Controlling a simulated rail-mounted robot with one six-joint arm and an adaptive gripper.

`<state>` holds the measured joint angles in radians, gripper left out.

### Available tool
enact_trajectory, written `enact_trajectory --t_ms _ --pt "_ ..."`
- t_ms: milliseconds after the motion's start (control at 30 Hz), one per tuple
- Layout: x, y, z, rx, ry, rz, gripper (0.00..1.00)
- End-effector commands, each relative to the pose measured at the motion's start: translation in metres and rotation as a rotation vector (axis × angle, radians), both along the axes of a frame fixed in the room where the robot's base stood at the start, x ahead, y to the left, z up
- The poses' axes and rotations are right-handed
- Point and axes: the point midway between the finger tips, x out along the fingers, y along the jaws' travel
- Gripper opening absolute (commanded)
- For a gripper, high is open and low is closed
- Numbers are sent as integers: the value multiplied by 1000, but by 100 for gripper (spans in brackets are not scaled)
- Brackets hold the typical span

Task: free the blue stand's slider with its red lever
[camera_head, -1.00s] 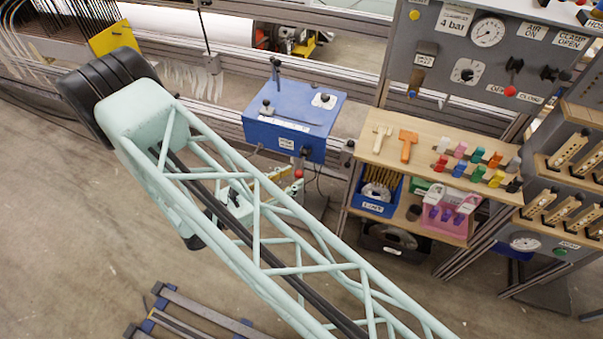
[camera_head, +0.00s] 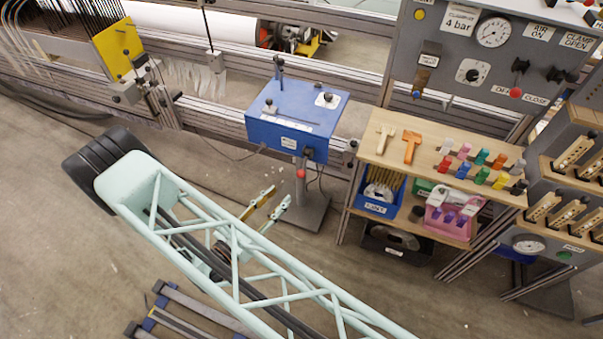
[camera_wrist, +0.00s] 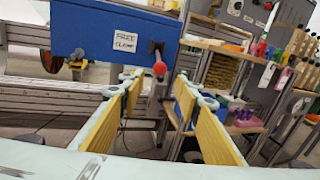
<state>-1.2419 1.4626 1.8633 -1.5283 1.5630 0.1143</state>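The blue stand (camera_head: 296,118) is a blue box on a post with a grey foot, in the middle of the head view. Its red lever knob (camera_head: 301,174) hangs below the box's front face. In the wrist view the blue box (camera_wrist: 95,32) has a "FREE CLAMP" label, and the red knob (camera_wrist: 160,69) shows between and beyond my fingers. My gripper (camera_head: 279,197) is in front and to the left of the post, apart from the knob. In the wrist view my gripper (camera_wrist: 168,88) is open and empty, with yellow pads. I cannot make out the slider clearly.
A wooden shelf (camera_head: 395,158) with hammers, coloured pegs and bins stands right of the stand. A grey panel (camera_head: 450,75) with gauges is behind it. Metal rails (camera_head: 215,110) run behind the stand. A low slatted rack (camera_head: 190,310) lies on the floor at the front.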

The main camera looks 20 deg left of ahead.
Motion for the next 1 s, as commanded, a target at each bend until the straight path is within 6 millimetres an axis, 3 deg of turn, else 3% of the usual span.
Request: enact_trajectory --t_ms 467,1000 --pt "12 -5 0 0 0 -2 31" --pt "59 -24 0 0 0 -2 31"
